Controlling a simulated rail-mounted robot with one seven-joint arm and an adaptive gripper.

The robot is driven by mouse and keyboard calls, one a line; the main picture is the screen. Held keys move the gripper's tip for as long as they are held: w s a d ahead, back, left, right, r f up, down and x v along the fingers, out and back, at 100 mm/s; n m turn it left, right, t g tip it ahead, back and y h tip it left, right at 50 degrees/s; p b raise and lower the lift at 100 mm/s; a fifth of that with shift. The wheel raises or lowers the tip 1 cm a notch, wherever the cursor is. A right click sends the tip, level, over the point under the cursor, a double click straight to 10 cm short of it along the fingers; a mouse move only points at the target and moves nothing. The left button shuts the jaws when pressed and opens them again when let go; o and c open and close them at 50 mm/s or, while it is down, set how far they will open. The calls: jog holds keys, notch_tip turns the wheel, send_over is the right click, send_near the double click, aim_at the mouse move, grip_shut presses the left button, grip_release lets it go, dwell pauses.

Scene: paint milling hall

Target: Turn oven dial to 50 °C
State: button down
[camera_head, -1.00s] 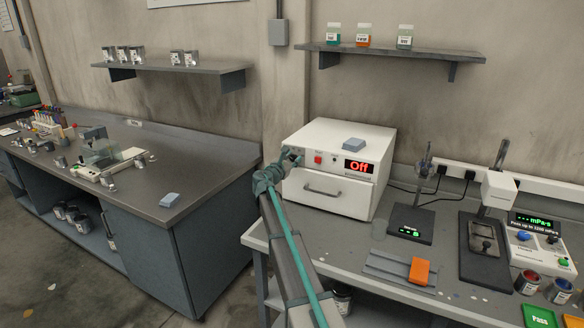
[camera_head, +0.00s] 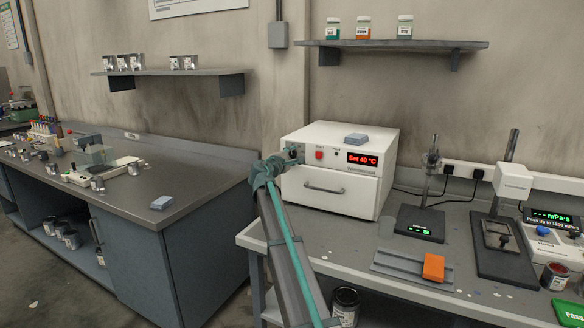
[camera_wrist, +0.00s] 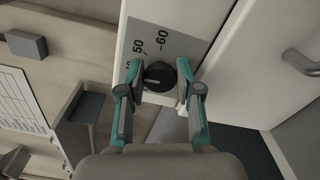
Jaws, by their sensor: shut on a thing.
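The white oven (camera_head: 335,168) stands at the left end of the right bench, its door shut. Its red display (camera_head: 362,158) reads "Set 40 °C". In the wrist view the round black dial (camera_wrist: 158,76) sits on a grey scale plate (camera_wrist: 160,42), where the numbers 50 and 60 show and another number is partly hidden. My gripper (camera_wrist: 157,72) is shut on the dial, one teal finger on each side. In the head view my gripper (camera_head: 291,155) is at the oven's upper left front and hides most of the dial.
A red switch (camera_head: 320,155) is just right of my gripper on the oven front. The door handle (camera_head: 323,188) sticks out below. Instruments and an orange block (camera_head: 433,267) are on the bench at right.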

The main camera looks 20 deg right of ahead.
jog(key=m+b, duration=0.3)
jog(key=b, duration=0.1)
jog(key=shift+f+m, duration=0.3)
jog(key=shift+m, duration=0.1)
jog(key=m+b, duration=0.3)
jog(key=shift+r+b, duration=0.15)
jog(key=shift+b, duration=0.15)
jog(key=c, duration=0.8)
grip_release()
jog(key=shift+r, duration=0.1)
